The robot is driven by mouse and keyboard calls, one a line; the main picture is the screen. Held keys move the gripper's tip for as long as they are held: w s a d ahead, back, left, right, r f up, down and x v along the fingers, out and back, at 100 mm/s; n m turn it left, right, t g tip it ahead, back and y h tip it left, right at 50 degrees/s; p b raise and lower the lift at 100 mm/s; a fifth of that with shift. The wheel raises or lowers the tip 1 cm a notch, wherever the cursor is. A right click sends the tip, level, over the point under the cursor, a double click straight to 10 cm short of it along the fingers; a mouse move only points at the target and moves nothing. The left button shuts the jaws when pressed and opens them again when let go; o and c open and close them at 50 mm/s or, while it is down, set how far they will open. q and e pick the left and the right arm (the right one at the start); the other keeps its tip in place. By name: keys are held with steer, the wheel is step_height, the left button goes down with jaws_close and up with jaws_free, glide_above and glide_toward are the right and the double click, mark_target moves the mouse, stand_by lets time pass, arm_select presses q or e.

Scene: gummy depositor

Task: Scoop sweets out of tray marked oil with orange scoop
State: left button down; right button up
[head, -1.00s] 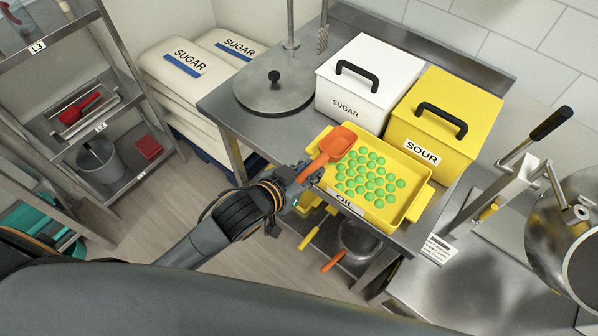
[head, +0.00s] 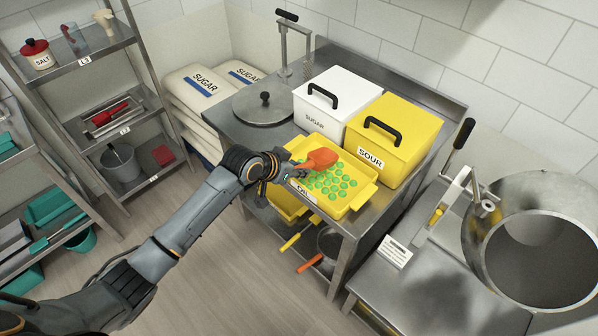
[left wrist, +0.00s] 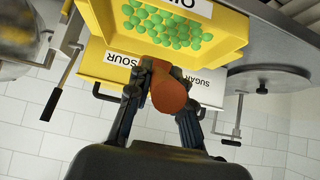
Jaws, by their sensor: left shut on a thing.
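The yellow tray marked OIL (head: 359,200) sits on the steel table and holds many green round sweets (head: 333,184). My left gripper (head: 292,173) is at the tray's left side, shut on the orange scoop (head: 322,158). The scoop's bowl is over the sweets; I cannot tell if it touches them. In the left wrist view the scoop (left wrist: 169,90) shows between the fingers of my left gripper (left wrist: 160,70), with the tray (left wrist: 228,52) and sweets (left wrist: 165,25) beyond. The inside of the bowl is hidden. My right gripper is not in view.
The white SUGAR box (head: 318,107) and yellow SOUR box (head: 399,140) stand just behind the tray. A round steel lid (head: 263,108) lies left of them. A steel drum (head: 535,235) stands at right. A shelf rack (head: 97,69) is at left, with open floor between.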

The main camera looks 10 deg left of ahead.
mark_target(299, 187)
arm_select(q)
steer(key=shift+f+b, duration=0.3)
steer(key=shift+f, duration=0.3)
steer(key=shift+f+b, duration=0.35)
steer(key=shift+s+d+f+b, duration=0.1)
steer(key=shift+d+f+b, duration=0.05)
steer(key=shift+f+b, duration=2.65)
steer(key=shift+f, duration=0.15)
steer(key=shift+f, duration=0.1)
